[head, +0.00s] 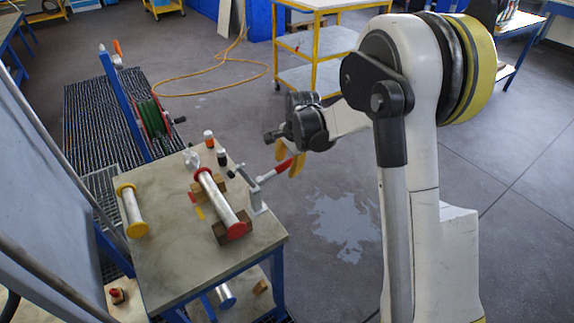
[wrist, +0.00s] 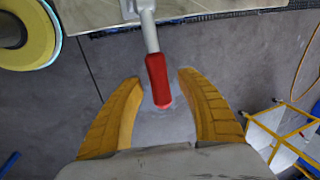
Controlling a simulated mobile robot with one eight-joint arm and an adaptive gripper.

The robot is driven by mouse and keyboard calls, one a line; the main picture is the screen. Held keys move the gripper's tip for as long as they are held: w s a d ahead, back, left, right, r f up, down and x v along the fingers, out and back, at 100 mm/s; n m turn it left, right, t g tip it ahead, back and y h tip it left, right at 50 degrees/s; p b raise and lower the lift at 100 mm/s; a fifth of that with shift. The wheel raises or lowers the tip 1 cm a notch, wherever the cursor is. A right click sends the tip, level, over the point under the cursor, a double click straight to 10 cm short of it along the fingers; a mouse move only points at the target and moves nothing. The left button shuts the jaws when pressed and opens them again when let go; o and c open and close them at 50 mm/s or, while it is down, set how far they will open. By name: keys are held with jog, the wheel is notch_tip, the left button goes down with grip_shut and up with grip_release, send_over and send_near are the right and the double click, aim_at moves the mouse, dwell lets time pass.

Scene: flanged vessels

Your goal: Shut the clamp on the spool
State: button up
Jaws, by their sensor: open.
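The spool (head: 221,202), a metal pipe with red end flanges, lies on wooden blocks on the table. The clamp (head: 256,195) is grey and stands at the table's right edge beside the spool. Its arm ends in a red handle (head: 283,167) that sticks out past the edge. In the wrist view the red handle (wrist: 158,80) points down between the fingers, on a grey lever (wrist: 149,32). My gripper (head: 291,160) is open, its yellow fingers on either side of the handle. Gaps show on both sides of the handle in the wrist view (wrist: 161,77).
A yellow-flanged spool (head: 132,210) lies at the table's left. Small bottles (head: 209,140) stand at the back of the table (head: 180,270). A red and green hose reel (head: 153,117) stands behind. A yellow-framed cart (head: 316,45) is farther back.

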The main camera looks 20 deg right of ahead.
aim_at(281, 165)
grip_shut()
jog(key=shift+r, duration=0.1)
jog(key=shift+s+a+r+t+h+p, duration=0.15)
jog(key=shift+a+r+t+h, duration=0.1)
jog(key=shift+r+h, duration=0.4)
jog(key=shift+a+r+t+h+p, duration=0.15)
jog(key=shift+a+r+h, duration=0.1)
jog(key=shift+r+h, duration=0.35)
jog(key=h, duration=0.1)
jog(key=a+r+t+h, duration=0.1)
jog(key=shift+s+a+r+n+h, duration=0.1)
jog(key=shift+s+r+n+h, duration=0.1)
jog(key=shift+r+n+h, duration=0.15)
jog(key=a+r+h+b, duration=0.1)
jog(key=a+t+h+b, duration=0.1)
jog(key=h, duration=0.1)
jog(key=shift+s+a+r+n, duration=0.15)
jog(key=shift+s+r+n, duration=0.1)
jog(key=shift+s+r, duration=0.1)
jog(key=shift+s+a+r+n+t+h+b, duration=0.15)
jog(key=shift+s+a+r+t+h+b, duration=0.25)
jog(key=shift+a+h+b, duration=0.35)
jog(key=shift+s+a+r+n+t+h+b, duration=0.1)
jog(key=shift+a+r+n+t+h+b, duration=0.1)
jog(key=shift+a+t+h+b, duration=0.5)
jog(key=shift+s+a+r+n+t+h+b, duration=0.25)
jog(key=shift+a+h+b, duration=0.25)
jog(key=shift+h+b, duration=0.55)
jog(key=shift+r, duration=0.1)
